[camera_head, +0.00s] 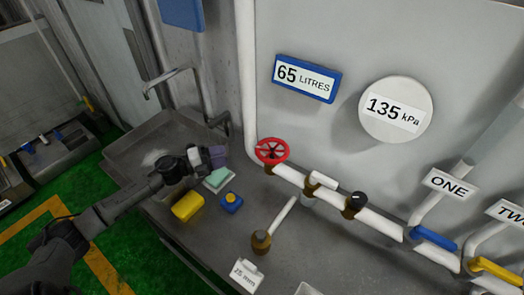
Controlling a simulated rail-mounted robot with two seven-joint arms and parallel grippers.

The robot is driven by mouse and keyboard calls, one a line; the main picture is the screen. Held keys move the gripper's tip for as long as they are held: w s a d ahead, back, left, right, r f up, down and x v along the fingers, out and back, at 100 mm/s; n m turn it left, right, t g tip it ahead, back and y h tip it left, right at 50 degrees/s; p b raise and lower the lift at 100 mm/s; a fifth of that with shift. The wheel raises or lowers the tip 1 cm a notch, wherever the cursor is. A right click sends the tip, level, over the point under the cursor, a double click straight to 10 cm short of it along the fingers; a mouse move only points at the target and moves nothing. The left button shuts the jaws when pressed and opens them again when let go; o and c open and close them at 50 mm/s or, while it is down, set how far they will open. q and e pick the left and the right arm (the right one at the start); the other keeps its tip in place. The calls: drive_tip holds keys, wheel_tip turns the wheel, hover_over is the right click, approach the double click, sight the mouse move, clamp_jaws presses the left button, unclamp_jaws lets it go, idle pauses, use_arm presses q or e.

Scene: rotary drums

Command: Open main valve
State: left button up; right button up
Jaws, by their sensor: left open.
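A red handwheel valve (272,151) sits at the left end of the white horizontal pipe, near the wall. I take it to be the main valve, though no label shows on it. My left gripper (208,158) is to the left of the wheel, over the back of the grey worktop, and apart from the wheel. Its jaws are open and small in this view. My right gripper is not in view.
A yellow block (187,206), a green sponge-like block (217,179) and a blue-and-yellow item (231,202) lie below my gripper. A brown valve (261,241) stands in front. Blue (434,238) and yellow (496,270) lever handles are at right. A tap (178,75) rises behind the sink.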

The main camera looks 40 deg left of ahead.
sight(262, 149)
use_arm(q)
drive_tip(key=shift+m+g+h, duration=0.3)
drive_tip(key=shift+m+h, duration=0.3)
drive_tip(key=shift+h, duration=0.2)
drive_tip(key=x, duration=0.9)
drive_tip(key=d+p+x, duration=0.1)
drive_tip(key=x, duration=0.4)
drive_tip(key=shift+s+r, duration=0.1)
drive_tip(key=shift+s, duration=0.3)
clamp_jaws()
